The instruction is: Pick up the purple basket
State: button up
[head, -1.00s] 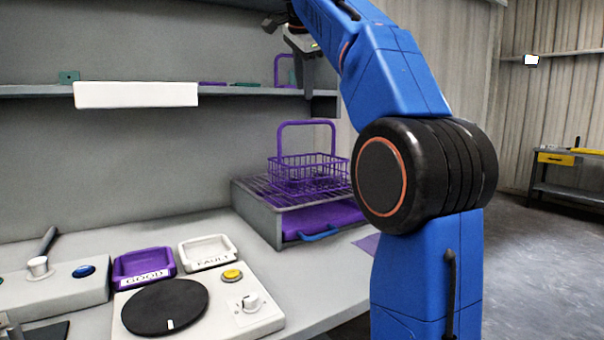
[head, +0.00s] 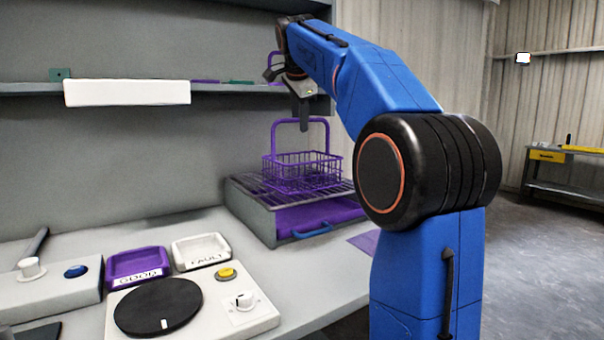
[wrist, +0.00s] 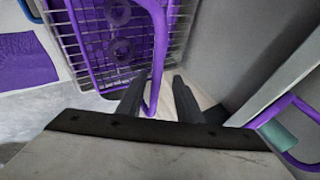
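The purple basket (head: 302,172) is a wire basket with a tall arched handle, upright on a slatted rack over a grey box. My gripper (head: 303,126) points down at the top of the handle. In the wrist view the basket (wrist: 118,35) lies below, and its handle (wrist: 161,50) passes between the two dark fingers of my gripper (wrist: 158,76). The fingers are apart, with gaps on both sides of the handle. In the head view the fingers overlap each other, so their spacing is hidden there.
A wall shelf (head: 222,87) is just left of my wrist, with another purple handle (head: 271,65) partly hidden behind my arm. The rack's grey box (head: 249,213) holds a purple drawer (head: 345,211). Purple GOOD (head: 137,264) and white FAULT (head: 201,250) trays sit on the bench.

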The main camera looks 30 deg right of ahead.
jog(key=x, duration=0.4)
jog(key=shift+s+d+f, duration=0.15)
jog(key=shift+d+f, duration=0.1)
jog(key=shift+f, duration=0.1)
jog(key=shift+c, duration=0.6)
grip_shut()
dwell(0.5)
